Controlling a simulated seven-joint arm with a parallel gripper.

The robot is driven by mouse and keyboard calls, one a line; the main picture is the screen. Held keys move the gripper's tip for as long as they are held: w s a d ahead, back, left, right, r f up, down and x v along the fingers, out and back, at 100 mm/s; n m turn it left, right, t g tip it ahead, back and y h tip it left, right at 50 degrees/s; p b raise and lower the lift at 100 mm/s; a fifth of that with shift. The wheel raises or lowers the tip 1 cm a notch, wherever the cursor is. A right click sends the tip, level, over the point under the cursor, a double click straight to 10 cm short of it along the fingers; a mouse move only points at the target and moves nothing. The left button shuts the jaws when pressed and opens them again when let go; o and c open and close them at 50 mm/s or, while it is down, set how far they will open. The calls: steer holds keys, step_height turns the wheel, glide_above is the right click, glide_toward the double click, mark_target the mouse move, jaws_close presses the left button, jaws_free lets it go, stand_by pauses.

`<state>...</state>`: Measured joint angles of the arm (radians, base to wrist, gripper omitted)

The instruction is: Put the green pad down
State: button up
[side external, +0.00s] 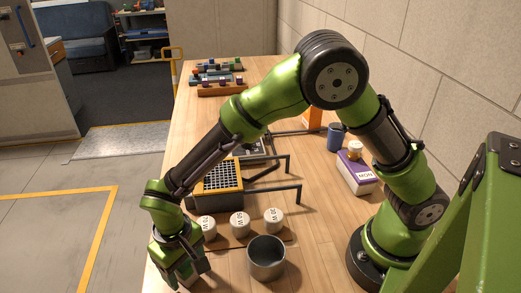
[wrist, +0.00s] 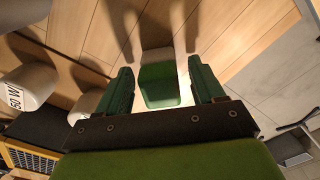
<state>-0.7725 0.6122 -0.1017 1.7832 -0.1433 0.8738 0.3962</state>
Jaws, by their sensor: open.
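The green pad (wrist: 159,88) shows in the wrist view as a small block with a green face and a pale grey end. It lies between the two fingers of my gripper (wrist: 160,80), which is open, with a visible gap on each side of the pad. The pad appears to be on the wooden table, though its exact height is hard to tell. In the side view my gripper (side external: 187,270) points down at the near left edge of the table, and its fingers largely hide the pad.
A grey metal cup (side external: 266,262) stands right of my gripper. Several white labelled cylinders (side external: 240,223) stand behind it, before an orange-and-black rack (side external: 221,178). Dark hooked rods (side external: 283,187) reach right of the rack. The table's left edge is close to my gripper.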

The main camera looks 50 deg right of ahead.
step_height(320, 180, up, 12)
steer(key=d+r+m+t+y, duration=0.1)
steer(key=d+r, duration=0.5)
steer(key=d, duration=0.2)
steer(key=s+d+r+m+t, duration=0.1)
steer(key=s+d+r+t, duration=0.1)
steer(key=s+d, duration=0.3)
steer(key=s+d+r+m+t+y, duration=0.1)
steer(key=s+d+t, duration=0.3)
steer(key=d, duration=0.7)
steer(key=shift+s+d+r+m, duration=0.2)
steer(key=shift+s+r+m, duration=0.25)
steer(key=shift+r, duration=0.45)
steer(key=shift+w, duration=0.15)
